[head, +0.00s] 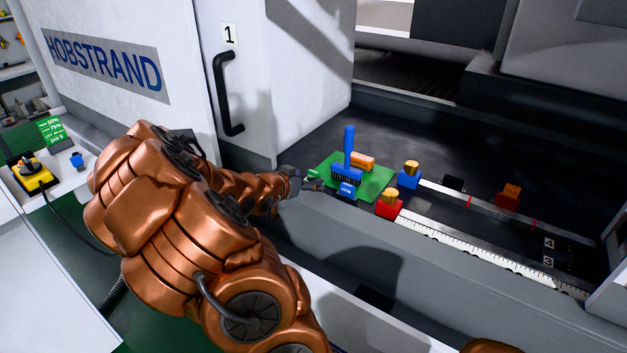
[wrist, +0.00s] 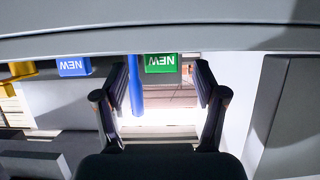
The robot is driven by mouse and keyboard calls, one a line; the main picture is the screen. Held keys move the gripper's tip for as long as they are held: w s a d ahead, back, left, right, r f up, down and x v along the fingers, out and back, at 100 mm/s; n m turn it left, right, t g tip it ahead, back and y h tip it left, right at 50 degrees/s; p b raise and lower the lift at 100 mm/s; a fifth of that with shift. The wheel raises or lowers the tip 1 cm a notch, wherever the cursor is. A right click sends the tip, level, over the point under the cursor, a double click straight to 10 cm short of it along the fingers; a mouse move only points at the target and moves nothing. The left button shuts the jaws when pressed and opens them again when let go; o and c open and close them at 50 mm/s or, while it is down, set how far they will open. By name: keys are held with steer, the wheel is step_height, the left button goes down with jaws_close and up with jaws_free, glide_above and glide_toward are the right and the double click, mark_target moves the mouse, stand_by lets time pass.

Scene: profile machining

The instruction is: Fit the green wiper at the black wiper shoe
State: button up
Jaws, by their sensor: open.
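The green wiper (head: 313,175), marked NEW, is at the left edge of a green mat in the machine, close to my gripper (head: 311,185). In the wrist view the green wiper (wrist: 160,63) shows between the fingertips of my open gripper (wrist: 160,76), with a gap on each side. I cannot tell how far ahead of the fingertips it is. A small black block (head: 453,183) on the rear rail may be the black wiper shoe; it is too small to be sure.
The green mat (head: 375,193) bears a blue-handled brush (head: 349,150), an orange block (head: 362,161) and a blue NEW wiper (head: 347,189). Red (head: 389,206), blue (head: 409,178) and orange (head: 508,196) blocks are on the rails to the right. The machine's front wall (head: 440,265) runs below.

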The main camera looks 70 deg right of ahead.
mark_target(312, 177)
steer(key=shift+x, duration=2.3)
steer(key=shift+w, duration=0.1)
steer(key=shift+c, duration=0.3)
steer(key=c, duration=1)
